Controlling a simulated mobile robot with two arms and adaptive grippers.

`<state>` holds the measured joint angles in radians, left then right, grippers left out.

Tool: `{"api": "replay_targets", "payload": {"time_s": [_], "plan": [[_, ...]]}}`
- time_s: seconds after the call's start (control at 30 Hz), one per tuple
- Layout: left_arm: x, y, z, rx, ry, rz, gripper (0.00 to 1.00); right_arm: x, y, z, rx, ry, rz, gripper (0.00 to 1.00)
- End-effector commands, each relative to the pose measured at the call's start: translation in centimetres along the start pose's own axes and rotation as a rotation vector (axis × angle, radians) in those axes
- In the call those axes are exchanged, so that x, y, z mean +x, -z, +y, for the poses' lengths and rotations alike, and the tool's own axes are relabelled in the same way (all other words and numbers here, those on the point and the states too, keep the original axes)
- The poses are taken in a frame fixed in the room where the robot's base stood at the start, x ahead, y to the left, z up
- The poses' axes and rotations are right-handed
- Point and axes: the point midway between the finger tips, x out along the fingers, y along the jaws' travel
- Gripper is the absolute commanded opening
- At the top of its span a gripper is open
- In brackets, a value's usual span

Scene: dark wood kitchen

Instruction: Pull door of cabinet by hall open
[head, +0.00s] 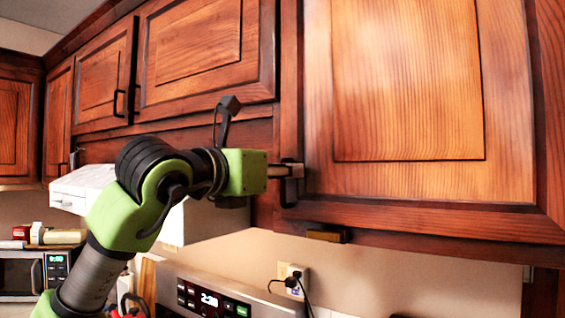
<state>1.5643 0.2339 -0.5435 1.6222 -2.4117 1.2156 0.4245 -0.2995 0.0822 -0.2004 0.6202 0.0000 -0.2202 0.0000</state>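The large wooden upper cabinet door (410,80) fills the right of the head view. I cannot tell for sure whether it stands slightly ajar. Its dark handle (289,190) is at the lower left corner of the door, partly covered by my gripper. My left arm comes in from the lower left, and my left gripper (290,171) is at that handle, seen from the side. The fingers overlap the handle; whether they are closed around it is not clear. My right gripper is not in view.
More upper cabinets (205,50) with dark handles run to the left. A white range hood (205,215) hangs behind my arm, above a stove with a lit display (209,299). A microwave (20,275) stands far left. A wall outlet with a plug (292,275) is below the door.

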Motion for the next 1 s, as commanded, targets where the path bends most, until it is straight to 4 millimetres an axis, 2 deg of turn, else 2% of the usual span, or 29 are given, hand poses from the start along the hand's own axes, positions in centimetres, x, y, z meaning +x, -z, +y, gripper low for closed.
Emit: {"api": "replay_targets", "payload": {"time_s": [0.27, 0.3, 0.37, 0.67, 0.87, 1.0], "plan": [[0.1, 0.1, 0.0, 0.000, 0.000, 0.000, 0.24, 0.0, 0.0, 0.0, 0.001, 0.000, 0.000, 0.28], [0.1, 0.1, 0.0, 0.000, 0.000, 0.000, 0.14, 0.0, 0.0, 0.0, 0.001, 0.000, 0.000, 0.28], [0.1, 0.0, 0.0, 0.000, 0.000, 0.000, 0.00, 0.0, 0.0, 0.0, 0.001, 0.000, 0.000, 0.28], [-0.2, 0.1, 0.0, 0.001, 0.001, -0.002, 0.00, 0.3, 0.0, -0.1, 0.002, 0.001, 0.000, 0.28], [-2.4, 0.4, -0.3, 0.002, 0.006, -0.005, 0.00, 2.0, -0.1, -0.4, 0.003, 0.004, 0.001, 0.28], [-5.3, 0.6, -0.9, 0.005, 0.018, -0.007, 0.00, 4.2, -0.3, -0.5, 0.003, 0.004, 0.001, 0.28]]}}
